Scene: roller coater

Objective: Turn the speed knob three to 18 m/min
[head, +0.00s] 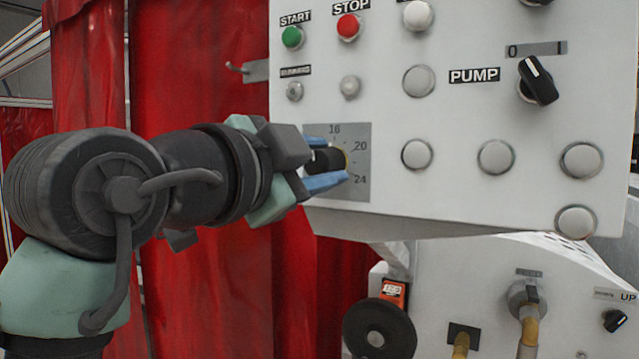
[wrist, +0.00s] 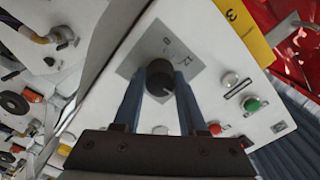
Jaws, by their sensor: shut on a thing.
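The speed knob (head: 326,161) is a black round knob on a grey scale plate (head: 362,135) at the lower left of the white control panel. In the head view the plate shows 16, 20 and 24; the knob's pointer is hidden. My gripper (head: 326,163) reaches it from the left, with one blue finger above and one below, shut on the knob. In the wrist view the knob (wrist: 159,77) sits between the two blue fingers, with 8 and 12 visible on the plate beyond it. The exact setting cannot be read.
The panel carries a green START button (head: 292,37), a red STOP button (head: 349,27), a black PUMP switch (head: 537,81) and several round grey buttons. Below are a dark handwheel (head: 380,330) and hose fittings. Red curtains (head: 200,70) hang behind my arm.

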